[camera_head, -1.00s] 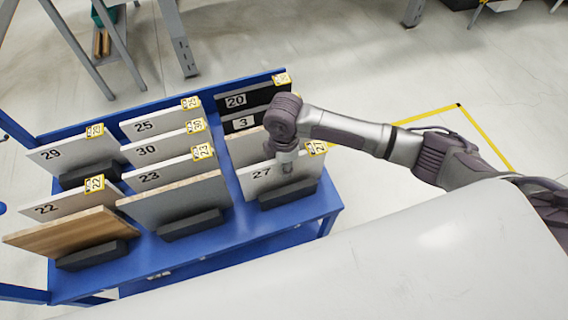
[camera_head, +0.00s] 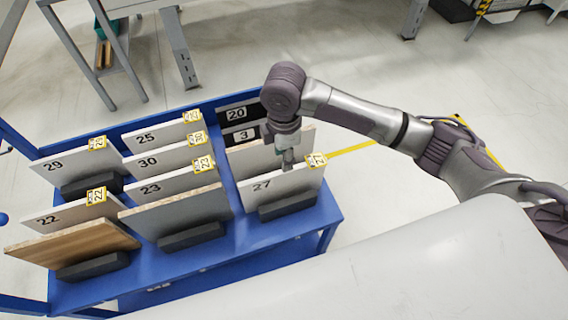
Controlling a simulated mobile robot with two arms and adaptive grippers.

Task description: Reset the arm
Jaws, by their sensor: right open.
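My right arm reaches in from the right, over the blue rack. Its gripper (camera_head: 287,160) points down just above and behind the top edge of the white panel numbered 27 (camera_head: 285,188). The gripper is open; its fingertips are small and partly merge with the panel, so I cannot tell whether they touch it. Panel 27 stands in a dark holder (camera_head: 287,206). My left gripper is not in view.
The blue rack (camera_head: 250,236) holds several upright panels, such as 29 (camera_head: 75,162), 23 (camera_head: 165,187), 22 (camera_head: 62,217) and black panel 20 (camera_head: 239,112). Open floor (camera_head: 390,185) lies right of the rack.

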